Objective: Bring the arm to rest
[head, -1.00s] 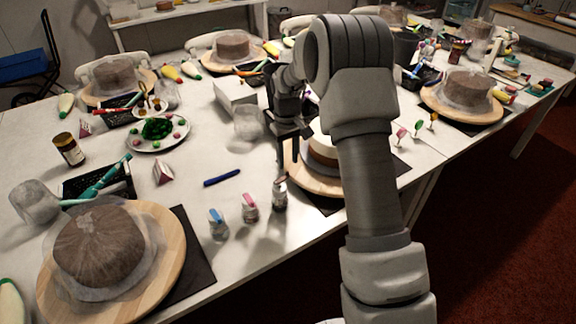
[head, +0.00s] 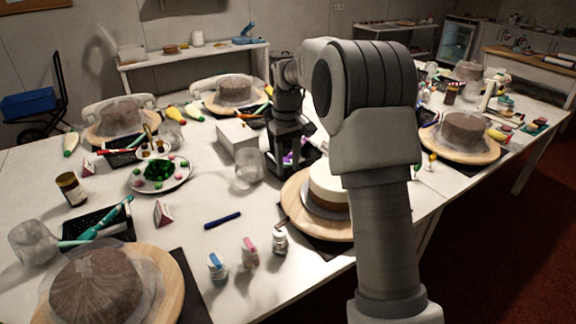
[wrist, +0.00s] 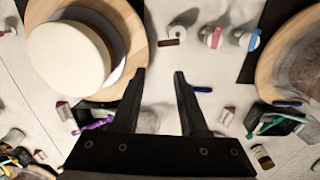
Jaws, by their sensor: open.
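My gripper (wrist: 160,78) is open and empty in the wrist view, its two black fingers apart above the white table. In the head view my gripper (head: 281,172) hangs pointing down, left of a white-topped cake (head: 328,184) on a wooden turntable (head: 296,208). My arm partly covers that cake and turntable. In the wrist view the same white cake (wrist: 66,55) on its board (wrist: 133,40) lies left of the fingers. No object touches the fingers.
A clear cup (head: 247,168) and white box (head: 237,137) stand left of my gripper. A chocolate cake (head: 97,284) sits front left.

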